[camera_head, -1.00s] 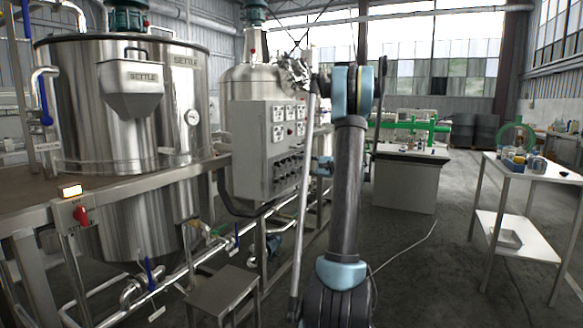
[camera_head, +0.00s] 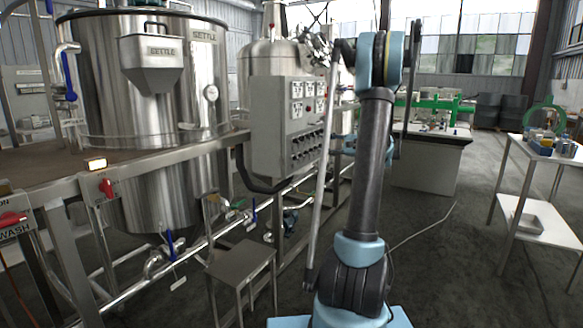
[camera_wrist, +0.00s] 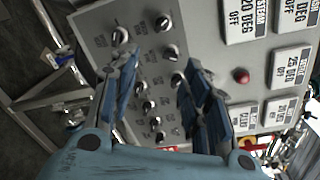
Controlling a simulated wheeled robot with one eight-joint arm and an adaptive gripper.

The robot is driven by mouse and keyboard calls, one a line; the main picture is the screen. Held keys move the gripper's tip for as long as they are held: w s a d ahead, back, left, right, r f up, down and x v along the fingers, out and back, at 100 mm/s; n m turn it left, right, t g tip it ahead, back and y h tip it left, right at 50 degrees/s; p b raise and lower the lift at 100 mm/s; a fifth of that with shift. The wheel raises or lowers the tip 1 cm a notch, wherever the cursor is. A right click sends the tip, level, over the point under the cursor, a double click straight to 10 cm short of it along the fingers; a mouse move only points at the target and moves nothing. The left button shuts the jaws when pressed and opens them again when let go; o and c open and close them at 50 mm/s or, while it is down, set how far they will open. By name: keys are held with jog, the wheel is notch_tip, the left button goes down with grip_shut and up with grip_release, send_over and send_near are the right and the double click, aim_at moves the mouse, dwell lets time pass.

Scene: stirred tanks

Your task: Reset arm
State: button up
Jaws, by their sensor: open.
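My gripper (camera_wrist: 158,68) is open in the wrist view, with its two dark fingers apart and nothing between them. Behind the fingers is the grey control panel (camera_wrist: 215,75) with black knobs, a red button and white displays. In the head view my arm stands upright right of centre and bends over at the top. The gripper end is small there, near the panel's upper right, and its fingers are hard to make out. The control panel (camera_head: 262,128) shows left of my arm. I cannot tell whether the fingers touch the panel.
A large steel tank (camera_head: 110,70) marked SETTLE stands at the left behind a metal frame with a red switch (camera_head: 106,188). A small metal stool (camera_head: 242,263) stands in front of the panel. A white table (camera_head: 545,152) stands at the right. Open floor (camera_head: 445,265) lies between.

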jog(key=s+a+f+n+g+h, duration=0.3)
jog(key=s+a, duration=0.4)
jog(key=s, duration=0.5)
jog(key=s+a+f+n+g+h, duration=0.3)
jog(key=s+a, duration=0.4)
jog(key=s, duration=0.4)
jog(key=s+d+f+n+h, duration=0.2)
jog(key=s+f, duration=0.2)
jog(key=s, duration=0.4)
jog(key=s+d+f+n+g+h, duration=0.1)
jog(key=s+d+f+n+h, duration=0.1)
jog(key=s+f, duration=0.3)
jog(key=s+d+f+n+h, duration=0.2)
jog(key=s+f+n+h, duration=0.1)
jog(key=s, duration=0.9)
notch_tip(320, 180, down, 2)
jog(key=shift+s+d+f+g+h, duration=0.1)
jog(key=shift+s+d+g+h, duration=0.2)
jog(key=shift+h, duration=0.2)
jog(key=shift+c, duration=1.1)
